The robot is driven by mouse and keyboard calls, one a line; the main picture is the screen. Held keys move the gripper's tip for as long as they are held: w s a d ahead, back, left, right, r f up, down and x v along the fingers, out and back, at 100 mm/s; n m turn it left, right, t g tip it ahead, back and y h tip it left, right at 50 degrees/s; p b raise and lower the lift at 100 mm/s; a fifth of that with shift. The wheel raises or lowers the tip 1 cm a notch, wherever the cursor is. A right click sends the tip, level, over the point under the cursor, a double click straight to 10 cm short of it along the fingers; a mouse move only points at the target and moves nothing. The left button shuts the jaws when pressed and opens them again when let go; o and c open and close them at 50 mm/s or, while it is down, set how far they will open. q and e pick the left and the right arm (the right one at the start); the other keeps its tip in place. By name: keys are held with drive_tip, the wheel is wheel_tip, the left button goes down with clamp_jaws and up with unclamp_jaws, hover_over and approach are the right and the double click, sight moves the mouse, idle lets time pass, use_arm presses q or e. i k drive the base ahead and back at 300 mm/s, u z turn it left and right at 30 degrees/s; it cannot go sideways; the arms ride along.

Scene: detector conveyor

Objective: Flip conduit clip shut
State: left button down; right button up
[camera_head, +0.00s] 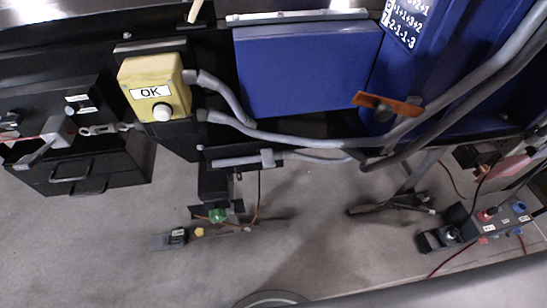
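An orange-brown flat clip (400,105), which looks like the conduit clip, sits at the lower right of the blue panels. It sticks out at a slight tilt, with a grey round knob just below it. A grey conduit (440,105) runs up to the right close beside it. I cannot tell whether the clip touches the conduit or how far it is swung open. Neither of my grippers shows in this view.
A yellow box (155,75) labelled OK, with a grey button, is at the upper left. A blue panel (305,72) fills the top middle. A black drawer unit (95,165) stands at the left. A labelled dark box (485,228) is at the lower right.

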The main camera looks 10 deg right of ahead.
sight(268, 155)
drive_tip(key=z, duration=1.8)
drive_tip(key=k, duration=0.85)
drive_tip(key=u, duration=1.35)
drive_tip(key=i, duration=0.5)
drive_tip(key=z, duration=0.1)
